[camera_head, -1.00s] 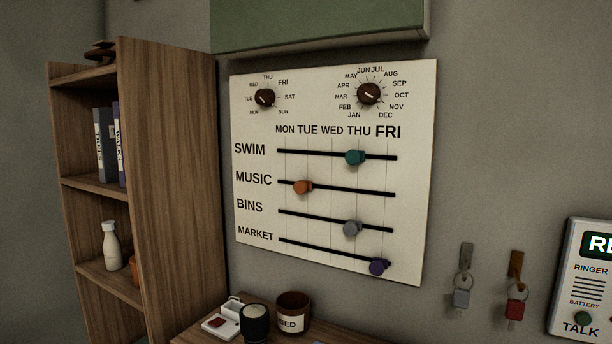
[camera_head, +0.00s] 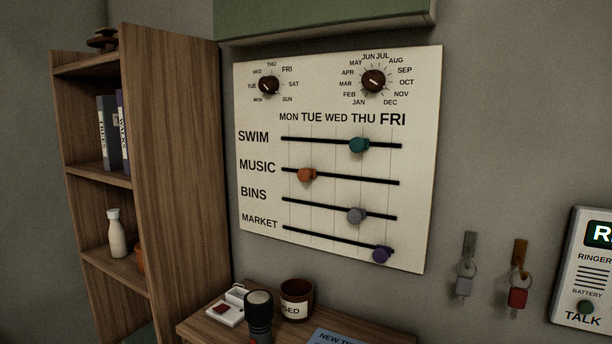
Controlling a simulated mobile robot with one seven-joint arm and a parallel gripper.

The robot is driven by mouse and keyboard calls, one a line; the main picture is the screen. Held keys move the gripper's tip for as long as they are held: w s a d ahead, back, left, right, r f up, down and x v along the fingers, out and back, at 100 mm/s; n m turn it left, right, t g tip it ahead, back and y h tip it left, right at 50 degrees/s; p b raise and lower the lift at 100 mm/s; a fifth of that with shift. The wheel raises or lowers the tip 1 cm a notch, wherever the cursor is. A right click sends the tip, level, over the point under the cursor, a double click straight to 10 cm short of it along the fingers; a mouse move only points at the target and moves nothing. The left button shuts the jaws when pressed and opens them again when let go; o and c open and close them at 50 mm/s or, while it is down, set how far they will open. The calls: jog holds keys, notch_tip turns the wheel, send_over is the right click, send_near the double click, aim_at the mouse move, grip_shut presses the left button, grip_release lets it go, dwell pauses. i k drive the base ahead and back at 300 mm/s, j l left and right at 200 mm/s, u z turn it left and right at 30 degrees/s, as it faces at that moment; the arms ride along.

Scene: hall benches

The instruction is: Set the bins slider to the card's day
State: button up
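The white planner board (camera_head: 262,217) hangs on the wall, with day columns MON to FRI and rows SWIM, MUSIC, BINS and MARKET. The grey bins slider knob (camera_head: 356,216) sits on its black track (camera_head: 315,207), about under THU. The teal swim knob (camera_head: 359,145) is also about under THU. The orange music knob (camera_head: 306,175) is about under TUE. A blue card or booklet (camera_head: 345,337), cut off below, has partly readable lettering starting "NEW". My gripper is not in view.
Two dials, left (camera_head: 269,85) and right (camera_head: 373,81), top the board. A wooden shelf (camera_head: 182,180) stands left. Below are a dark mug (camera_head: 297,288), a torch (camera_head: 259,308) and a white tray (camera_head: 221,315). Keys (camera_head: 465,280) and an intercom (camera_head: 583,270) are right.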

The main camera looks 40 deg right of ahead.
aim_at(354, 216)
jog(key=z, duration=1.25)
